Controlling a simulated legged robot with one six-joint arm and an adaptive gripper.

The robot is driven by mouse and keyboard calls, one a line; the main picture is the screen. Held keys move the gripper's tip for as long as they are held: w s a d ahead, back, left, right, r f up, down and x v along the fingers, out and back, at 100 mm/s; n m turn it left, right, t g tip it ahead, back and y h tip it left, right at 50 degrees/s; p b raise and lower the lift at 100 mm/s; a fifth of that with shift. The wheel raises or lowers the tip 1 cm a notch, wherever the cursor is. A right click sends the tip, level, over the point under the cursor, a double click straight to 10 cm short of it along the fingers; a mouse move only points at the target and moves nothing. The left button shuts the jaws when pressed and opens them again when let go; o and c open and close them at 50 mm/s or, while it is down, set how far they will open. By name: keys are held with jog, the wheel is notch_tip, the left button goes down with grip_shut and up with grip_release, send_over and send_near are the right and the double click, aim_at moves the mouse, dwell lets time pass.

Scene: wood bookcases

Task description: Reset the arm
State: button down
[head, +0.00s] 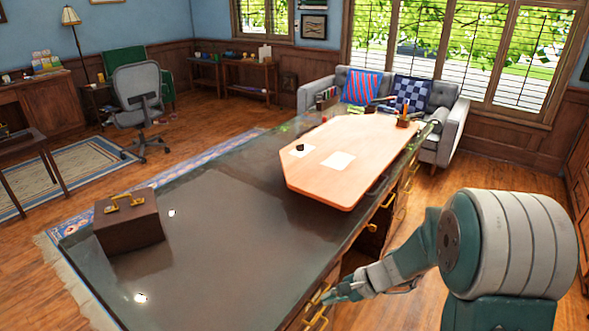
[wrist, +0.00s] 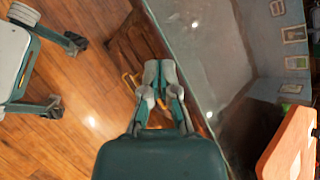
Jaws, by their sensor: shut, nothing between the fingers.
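My arm reaches forward from the right side of the head view. My gripper (head: 332,293) is at its end, beside the front edge of the dark-topped desk and close to the brass drawer handles. In the wrist view my gripper (wrist: 160,72) points away from the camera, its two grey fingertips together and nothing between them. The wooden drawer front with brass handles (wrist: 128,82) shows just beyond and left of the fingers. Whether the gripper touches a handle I cannot tell.
The long desk (head: 215,260) fills the middle, with a brown box (head: 128,228) and a pale wooden board (head: 325,185) on top. A grey sofa (head: 445,130) stands behind, and an office chair (head: 138,95) at back left.

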jog(key=s+d+r+n+t+h, duration=0.2)
jog(key=s+d+r+n+h, duration=0.1)
jog(key=s+r, duration=0.6)
jog(key=s+d+r+n+t+h, duration=0.2)
jog(key=s+d+r+n+h, duration=0.2)
jog(key=s+r+n+h, duration=0.2)
jog(key=s+r+n, duration=0.2)
jog(key=s+r, duration=0.2)
jog(key=shift+s+r+h, duration=0.2)
jog(key=shift+r+h, duration=0.1)
jog(key=shift+d, duration=0.1)
